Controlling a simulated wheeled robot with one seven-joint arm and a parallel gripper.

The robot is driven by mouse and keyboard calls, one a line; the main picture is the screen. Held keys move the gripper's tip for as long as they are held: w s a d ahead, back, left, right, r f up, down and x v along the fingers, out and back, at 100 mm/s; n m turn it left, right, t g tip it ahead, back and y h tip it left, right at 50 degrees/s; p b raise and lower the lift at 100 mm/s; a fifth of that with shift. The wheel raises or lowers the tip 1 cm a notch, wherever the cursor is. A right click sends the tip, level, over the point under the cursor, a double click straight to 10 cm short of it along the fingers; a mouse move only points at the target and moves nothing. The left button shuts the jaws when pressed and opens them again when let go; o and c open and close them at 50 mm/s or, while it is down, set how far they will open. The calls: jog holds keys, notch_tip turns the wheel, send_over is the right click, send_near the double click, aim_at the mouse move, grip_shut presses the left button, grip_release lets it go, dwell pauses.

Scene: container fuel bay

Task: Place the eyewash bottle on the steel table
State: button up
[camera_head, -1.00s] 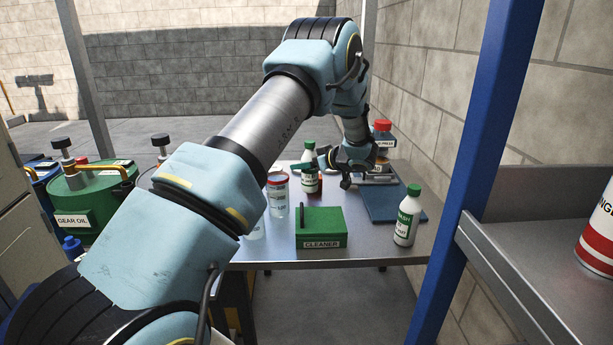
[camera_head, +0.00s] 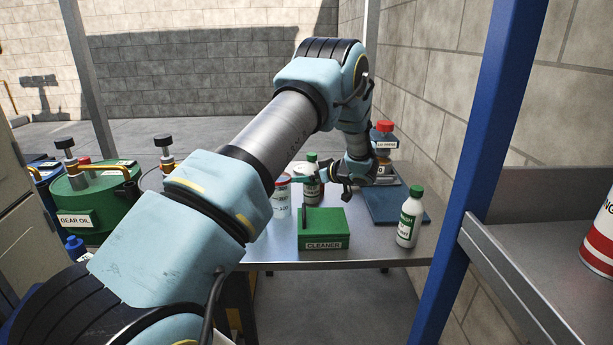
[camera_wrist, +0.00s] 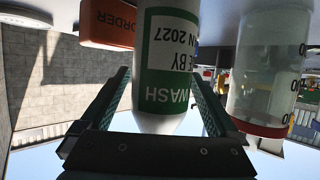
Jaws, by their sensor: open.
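The eyewash bottle (camera_head: 311,191), white with a green cap and a green label, stands upright on the steel table (camera_head: 365,252), behind the green cleaner box. In the wrist view, the bottle (camera_wrist: 168,65) appears upside down between my fingers, its label showing "WASH" and a 2027 date. My gripper (camera_head: 325,182) is open around it, one finger on each side (camera_wrist: 160,100). Whether either finger touches it, I cannot tell. The bottle's base is partly hidden behind the cleaner box.
A clear graduated container (camera_head: 281,199) stands close left of the bottle. The green cleaner box (camera_head: 323,230) is in front. Another green-capped white bottle (camera_head: 408,222) stands at right, near a blue mat (camera_head: 392,205). A red-capped bottle (camera_head: 384,140) is behind. A blue post (camera_head: 470,180) rises at right.

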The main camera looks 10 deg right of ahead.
jog(key=shift+r, duration=0.2)
jog(key=v, duration=1.2)
jog(key=w+a+r+h, duration=0.1)
jog(key=w, duration=0.1)
jog(key=w+a+r+m+h, duration=0.1)
jog(key=r, duration=0.1)
jog(key=w+a+r+t+h, duration=0.1)
jog(key=w, duration=0.1)
jog(key=shift+w+a+r+m, duration=0.25)
jog(key=shift+w+a+m, duration=0.05)
jog(key=s+a+r+m+g+h, duration=0.2)
jog(key=s+a+m+g+h, duration=0.45)
jog(key=a, duration=0.65)
jog(key=s+a+f+g+y, duration=0.1)
jog(key=s+a+g, duration=0.1)
jog(key=s+a, duration=0.5)
jog(key=s+a+f+g+y, duration=0.1)
jog(key=s+a, duration=0.7)
jog(key=s, duration=0.8)
jog(key=shift+s+f+g, duration=0.2)
jog(key=shift+f+g, duration=0.35)
jog(key=shift+a, duration=0.1)
